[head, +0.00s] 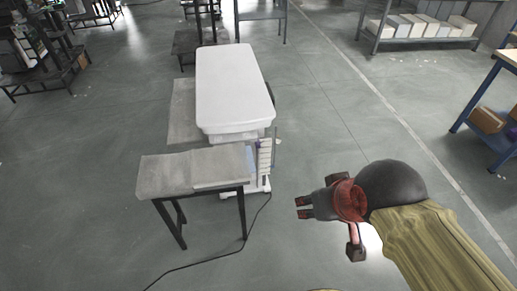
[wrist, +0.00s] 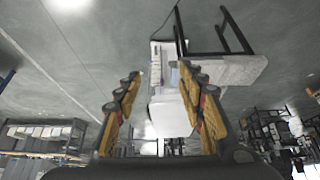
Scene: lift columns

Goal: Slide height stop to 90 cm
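The lift column (head: 264,158) stands at the right side of a white-topped table, with a pale scale strip and a thin upright rod beside it. A small pale part (head: 277,141) sticks out near the rod; I cannot tell whether it is the height stop. Scale figures are too small to read. My gripper (head: 303,207) is right of the column and nearer to me, apart from it. In the wrist view my gripper (wrist: 160,74) has its fingers spread with nothing held. The column (wrist: 157,62) appears between and beyond the fingers there, picture upside down.
The white tabletop (head: 232,85) is behind the column. A grey bench (head: 165,172) with black legs stands left of it. A black cable (head: 200,266) runs over the floor. Floor right of the column is clear; a blue-framed workbench (head: 487,100) stands far right.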

